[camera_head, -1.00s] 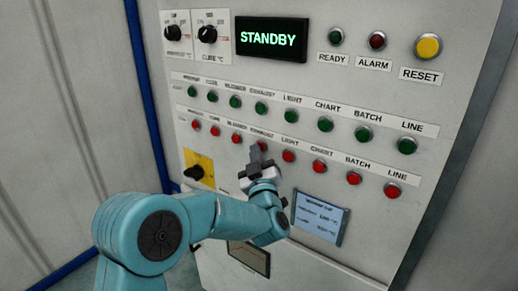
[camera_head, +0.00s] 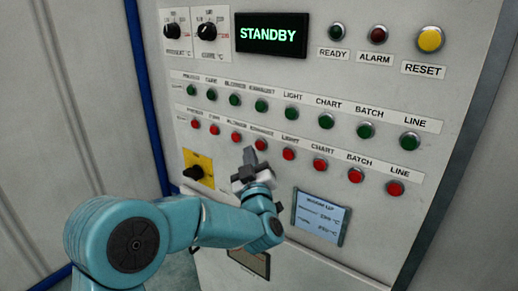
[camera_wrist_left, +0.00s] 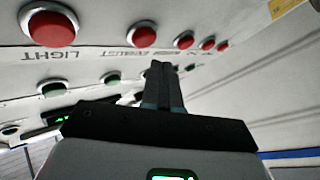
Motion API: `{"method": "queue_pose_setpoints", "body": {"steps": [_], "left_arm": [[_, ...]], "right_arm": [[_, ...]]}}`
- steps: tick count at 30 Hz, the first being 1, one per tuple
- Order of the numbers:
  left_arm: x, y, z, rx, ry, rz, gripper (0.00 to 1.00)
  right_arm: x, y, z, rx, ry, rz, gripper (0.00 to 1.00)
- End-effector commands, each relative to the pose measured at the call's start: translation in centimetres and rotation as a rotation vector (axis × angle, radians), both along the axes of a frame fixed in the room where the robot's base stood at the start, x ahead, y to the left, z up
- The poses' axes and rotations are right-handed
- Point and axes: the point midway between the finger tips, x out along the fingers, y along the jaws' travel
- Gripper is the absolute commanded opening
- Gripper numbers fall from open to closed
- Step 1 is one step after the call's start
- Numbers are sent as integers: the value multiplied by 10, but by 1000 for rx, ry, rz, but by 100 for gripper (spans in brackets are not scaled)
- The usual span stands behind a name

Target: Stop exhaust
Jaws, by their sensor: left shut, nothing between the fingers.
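The control panel has a lower row of red buttons. The red EXHAUST button (camera_head: 261,144) shows just above and right of my left gripper's fingertips (camera_head: 249,155). My left gripper is shut and empty, its fingers pointing up toward the panel. In the left wrist view the shut fingertips (camera_wrist_left: 161,66) sit just below and right of the red EXHAUST button (camera_wrist_left: 143,37), apart from it in the picture. The green EXHAUST button (camera_head: 261,106) is in the row above. My right gripper is not in view.
The display (camera_head: 271,35) reads STANDBY. A yellow-plated black knob (camera_head: 195,172) and a blue screen (camera_head: 320,216) are lower on the panel.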

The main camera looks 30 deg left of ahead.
Motion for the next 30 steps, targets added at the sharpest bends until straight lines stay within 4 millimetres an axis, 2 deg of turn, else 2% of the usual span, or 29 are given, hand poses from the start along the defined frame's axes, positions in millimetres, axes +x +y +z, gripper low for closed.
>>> {"method": "queue_pose_setpoints", "body": {"steps": [3,12,30], "left_arm": [[-13,1,-3,0,-2,1,0],[-39,3,-2,0,-1,0,0],[-42,3,-1,0,0,0,0]], "right_arm": [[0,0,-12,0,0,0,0],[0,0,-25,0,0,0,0],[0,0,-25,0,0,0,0]]}}
